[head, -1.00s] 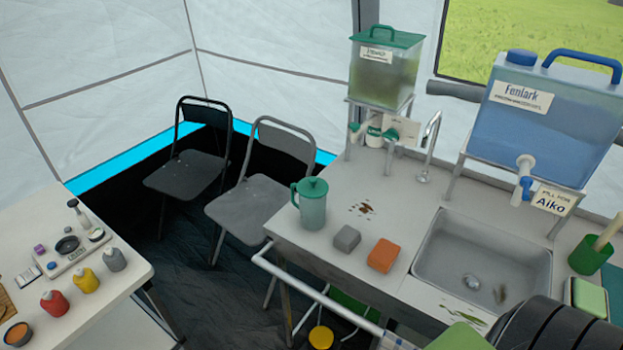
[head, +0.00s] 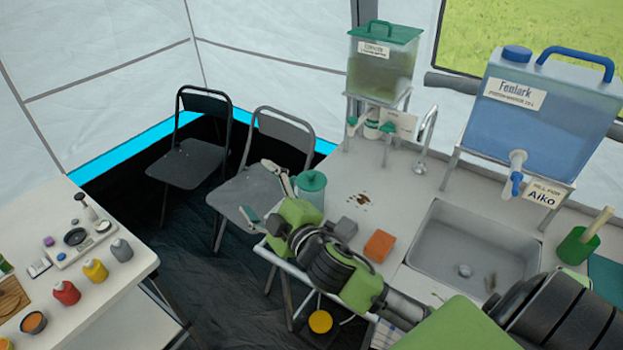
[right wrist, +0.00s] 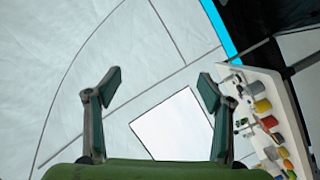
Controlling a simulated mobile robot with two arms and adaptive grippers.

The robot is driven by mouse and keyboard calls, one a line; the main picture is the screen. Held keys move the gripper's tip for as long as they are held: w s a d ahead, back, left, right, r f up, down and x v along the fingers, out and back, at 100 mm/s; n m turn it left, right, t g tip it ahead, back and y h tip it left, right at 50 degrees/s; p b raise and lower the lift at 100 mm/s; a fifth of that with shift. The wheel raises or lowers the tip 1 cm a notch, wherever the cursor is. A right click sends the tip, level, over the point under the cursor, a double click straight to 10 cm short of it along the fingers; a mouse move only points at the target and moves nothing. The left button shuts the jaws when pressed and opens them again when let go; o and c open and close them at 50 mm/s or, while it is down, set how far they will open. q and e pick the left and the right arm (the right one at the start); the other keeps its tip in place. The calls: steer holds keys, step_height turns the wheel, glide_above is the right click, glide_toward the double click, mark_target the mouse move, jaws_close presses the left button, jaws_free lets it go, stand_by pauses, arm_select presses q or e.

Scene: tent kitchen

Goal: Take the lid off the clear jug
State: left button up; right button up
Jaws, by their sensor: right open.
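The clear jug (head: 310,197) stands upright at the left end of the sink counter in the head view, with its green lid (head: 312,180) on top. My right gripper (head: 257,187) is just left of the jug, open and empty, its fingers pointing left away from the jug. The gripper hides the jug's lower left part and handle. In the right wrist view the open fingers (right wrist: 160,84) show only tent wall and a side table between and beyond them; the jug is not in that view. My left gripper is not in view.
A grey block (head: 344,230) and an orange sponge (head: 379,246) lie right of the jug, close to my right arm. The sink (head: 440,255) is further right. A green-lidded water tank (head: 383,70) stands behind. Two chairs stand left of the counter.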

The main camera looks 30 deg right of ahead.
steer(key=w+a+r+n+y, duration=0.1)
steer(key=a+r+n+y, duration=0.3)
steer(key=r+n+y, duration=0.25)
steer(key=w+a+r+n+y, duration=0.2)
steer(key=a+r+n+y, duration=0.25)
steer(key=r+n, duration=0.3)
steer(key=n+g+h, duration=0.9)
steer(key=n+g, duration=0.4)
steer(key=n, duration=0.5)
glide_toward(314, 173)
steer(key=x, duration=0.1)
steer(key=p+x, duration=0.2)
steer(key=x, duration=0.1)
steer(key=shift+s+d+f, duration=0.2)
steer(key=shift+s+d, duration=0.1)
steer(key=shift+s, duration=0.05)
steer(key=shift+w+f, duration=0.1)
steer(key=shift+f, duration=0.1)
steer(key=p+x, duration=0.2)
steer(key=x, duration=0.1)
steer(key=p+x, duration=0.1)
steer(key=shift+w+a+f, duration=0.1)
steer(key=shift+w+a, duration=0.3)
steer(key=shift+a, duration=0.05)
steer(key=shift+w+f, duration=0.1)
steer(key=shift+f, duration=0.25)
steer(key=c, duration=1)
